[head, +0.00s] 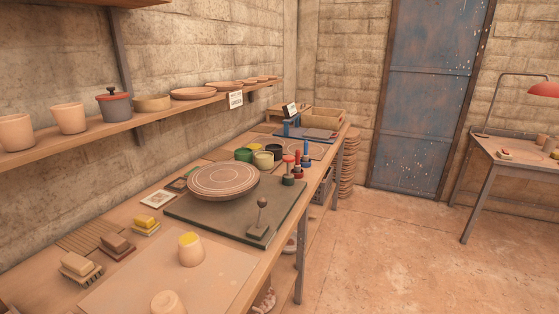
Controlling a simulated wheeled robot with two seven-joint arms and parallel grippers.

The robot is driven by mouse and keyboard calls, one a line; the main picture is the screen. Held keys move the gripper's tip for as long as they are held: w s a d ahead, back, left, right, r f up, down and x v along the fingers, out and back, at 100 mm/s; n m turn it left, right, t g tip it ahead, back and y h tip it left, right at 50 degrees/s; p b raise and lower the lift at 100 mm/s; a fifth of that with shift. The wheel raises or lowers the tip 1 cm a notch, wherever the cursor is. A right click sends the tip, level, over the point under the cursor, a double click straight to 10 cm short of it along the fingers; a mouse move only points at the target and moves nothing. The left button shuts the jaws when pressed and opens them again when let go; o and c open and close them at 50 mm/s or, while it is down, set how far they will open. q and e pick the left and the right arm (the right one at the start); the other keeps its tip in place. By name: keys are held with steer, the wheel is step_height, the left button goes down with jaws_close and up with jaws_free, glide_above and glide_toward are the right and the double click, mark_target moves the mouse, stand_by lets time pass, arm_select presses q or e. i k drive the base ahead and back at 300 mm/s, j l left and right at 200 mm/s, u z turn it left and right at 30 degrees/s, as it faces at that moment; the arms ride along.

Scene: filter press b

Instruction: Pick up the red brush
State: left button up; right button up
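Several small upright tools with red and blue parts stand on the workbench, right of the paint pots. One at the front has a red top and a dark lower part (288,170). A slim red one (298,159) stands just behind it, and one with a blue top (306,148) is beside that. They are too small for me to tell which is the red brush. Neither of my grippers is in view.
A round board (222,180) rests on a dark slab (200,212). Green, yellow and black pots (263,160) stand behind it. Cups and stacked blocks (80,265) are at the near end. A shelf (60,142) hangs above. The floor (400,260) to the right is clear.

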mark_target(297, 167)
steer(key=i+l+u, duration=0.5)
steer(key=l, duration=0.35)
steer(key=i+l+u, duration=0.35)
steer(key=l+u, duration=0.15)
steer(key=l, duration=0.5)
steer(key=i+l+u, duration=0.1)
steer(key=l+u, duration=0.35)
steer(key=l, duration=0.65)
steer(key=l+u, duration=0.5)
steer(key=l, duration=0.65)
